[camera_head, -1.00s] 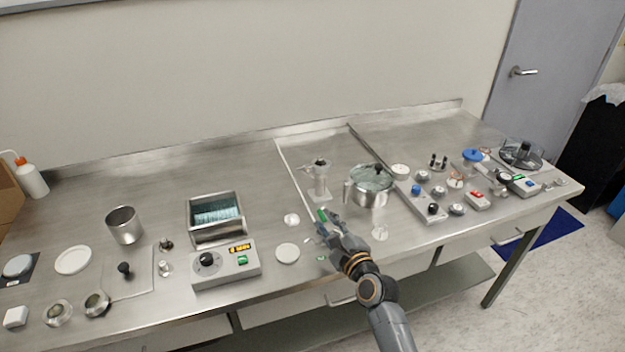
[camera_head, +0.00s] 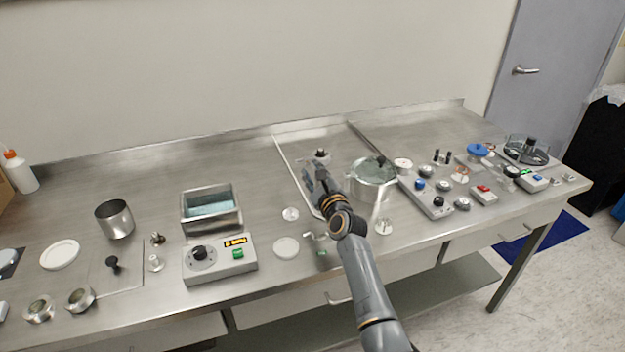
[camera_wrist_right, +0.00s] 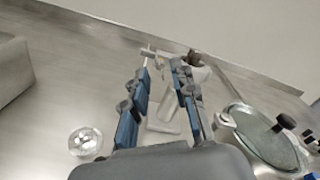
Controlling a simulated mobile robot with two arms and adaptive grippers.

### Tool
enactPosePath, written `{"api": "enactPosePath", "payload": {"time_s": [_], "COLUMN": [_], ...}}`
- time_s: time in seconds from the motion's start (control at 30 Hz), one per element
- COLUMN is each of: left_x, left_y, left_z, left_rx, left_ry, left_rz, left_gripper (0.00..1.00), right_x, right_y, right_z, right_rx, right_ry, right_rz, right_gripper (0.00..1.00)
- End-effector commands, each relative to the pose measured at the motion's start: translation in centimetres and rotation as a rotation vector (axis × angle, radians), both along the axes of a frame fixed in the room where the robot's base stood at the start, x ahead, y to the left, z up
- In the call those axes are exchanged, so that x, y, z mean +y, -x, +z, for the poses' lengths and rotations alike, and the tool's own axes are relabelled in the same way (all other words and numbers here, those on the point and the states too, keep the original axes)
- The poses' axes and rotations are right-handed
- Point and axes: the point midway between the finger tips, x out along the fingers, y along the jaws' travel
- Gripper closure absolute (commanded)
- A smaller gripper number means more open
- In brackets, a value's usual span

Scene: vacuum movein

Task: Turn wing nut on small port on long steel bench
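The small port is a pale, upright steel fitting (camera_head: 321,157) on the long steel bench (camera_head: 250,165), left of the lidded pot. My arm and gripper hide most of its lower part in the head view. In the right wrist view its body (camera_wrist_right: 166,110) shows between and beyond my fingers, with a dark knob (camera_wrist_right: 195,58) and a thin bar (camera_wrist_right: 153,53) at its top. I cannot tell which part is the wing nut. My right gripper (camera_head: 311,179) is open and empty close in front of the fitting; its blue-padded fingers (camera_wrist_right: 161,72) stand apart. My left gripper is not in view.
A steel pot with a glass lid (camera_head: 373,172) stands close right of my gripper. A clear round part (camera_head: 290,214) and a white disc (camera_head: 286,248) lie to the left. A water bath with a control box (camera_head: 220,258) stands further left. The bench behind is clear.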

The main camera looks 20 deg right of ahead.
Motion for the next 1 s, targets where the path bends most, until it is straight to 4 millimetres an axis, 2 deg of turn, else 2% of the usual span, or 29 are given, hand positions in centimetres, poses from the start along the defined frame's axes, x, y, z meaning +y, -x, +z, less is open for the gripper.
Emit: {"api": "enactPosePath", "payload": {"time_s": [0.13,0.37,0.4,0.5,0.53,1.0], "left_x": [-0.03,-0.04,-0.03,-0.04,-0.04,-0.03], "left_y": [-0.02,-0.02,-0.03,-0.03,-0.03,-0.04], "left_z": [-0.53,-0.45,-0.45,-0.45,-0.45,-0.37], "left_rx": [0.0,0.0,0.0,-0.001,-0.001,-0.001], "left_ry": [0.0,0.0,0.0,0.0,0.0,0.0], "left_rz": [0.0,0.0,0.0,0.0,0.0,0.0], "left_gripper": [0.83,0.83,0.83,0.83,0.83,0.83], "right_x": [-0.01,-0.01,-0.01,0.0,0.0,0.01], "right_y": [-0.69,-0.72,-0.72,-0.71,-0.71,-0.69], "right_z": [0.0,0.07,0.07,0.07,0.07,0.06], "right_rx": [0.0,0.001,0.001,0.001,0.001,0.0], "right_ry": [0.002,0.002,0.002,0.002,0.002,0.045], "right_rz": [0.0,-0.001,-0.001,-0.001,-0.001,0.0], "right_gripper": [0.74,0.74,0.76,0.96,1.0,1.0]}}
